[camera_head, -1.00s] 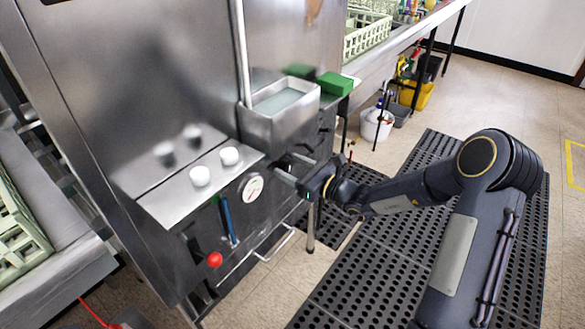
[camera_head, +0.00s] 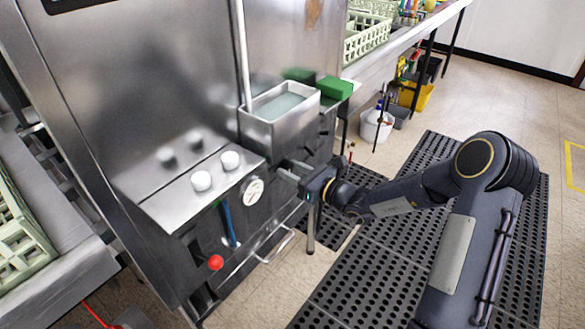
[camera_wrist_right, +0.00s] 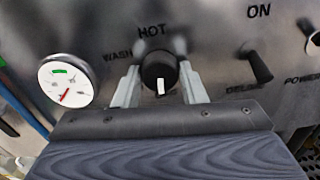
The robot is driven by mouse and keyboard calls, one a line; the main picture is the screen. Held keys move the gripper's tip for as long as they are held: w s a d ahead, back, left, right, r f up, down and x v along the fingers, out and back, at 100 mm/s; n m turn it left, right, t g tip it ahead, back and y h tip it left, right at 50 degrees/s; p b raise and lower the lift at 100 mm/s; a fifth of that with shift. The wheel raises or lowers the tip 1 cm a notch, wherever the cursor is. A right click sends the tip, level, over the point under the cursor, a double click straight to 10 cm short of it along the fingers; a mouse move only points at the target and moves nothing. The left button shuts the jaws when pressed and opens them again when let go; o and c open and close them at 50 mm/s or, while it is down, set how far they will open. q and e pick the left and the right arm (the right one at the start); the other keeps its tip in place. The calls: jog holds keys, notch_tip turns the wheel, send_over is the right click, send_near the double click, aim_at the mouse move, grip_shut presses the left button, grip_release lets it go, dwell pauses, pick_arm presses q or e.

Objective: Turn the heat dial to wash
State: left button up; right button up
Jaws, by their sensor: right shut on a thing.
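The heat dial (camera_wrist_right: 157,70) is a round black knob on the steel front panel, with a white pointer mark that sits at its lower side in the right wrist view. The printed word HOT is above it and WASH is to its upper left. My right gripper (camera_wrist_right: 159,83) has one finger on each side of the knob and is shut on it. In the head view my right gripper (camera_head: 287,172) reaches the panel below the steel basin, and the dial is hidden there. My left gripper is out of view.
A white gauge (camera_wrist_right: 67,81) is left of the dial, and a black lever switch (camera_wrist_right: 258,68) is right of it. In the head view a steel basin (camera_head: 268,130) juts out above my gripper. A red knob (camera_head: 215,262) is lower left. Perforated black matting (camera_head: 350,275) covers the floor.

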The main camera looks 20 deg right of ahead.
jog(key=m+p, duration=0.7)
jog(key=m, duration=0.1)
jog(key=shift+r, duration=0.2)
jog(key=m+p, duration=0.4)
jog(key=m, duration=0.1)
jog(key=shift+p, duration=0.4)
jog(key=m+p, duration=0.2)
jog(key=m, duration=0.2)
jog(key=shift+f+m+p, duration=0.1)
jog(key=shift+m+p, duration=0.2)
jog(key=shift+m, duration=0.1)
jog(key=m+p, duration=0.1)
jog(key=m, duration=0.3)
jog(key=shift+f+m, duration=0.1)
jog(key=shift+m, duration=0.2)
jog(key=shift+p, duration=0.3)
jog(key=o, duration=1)
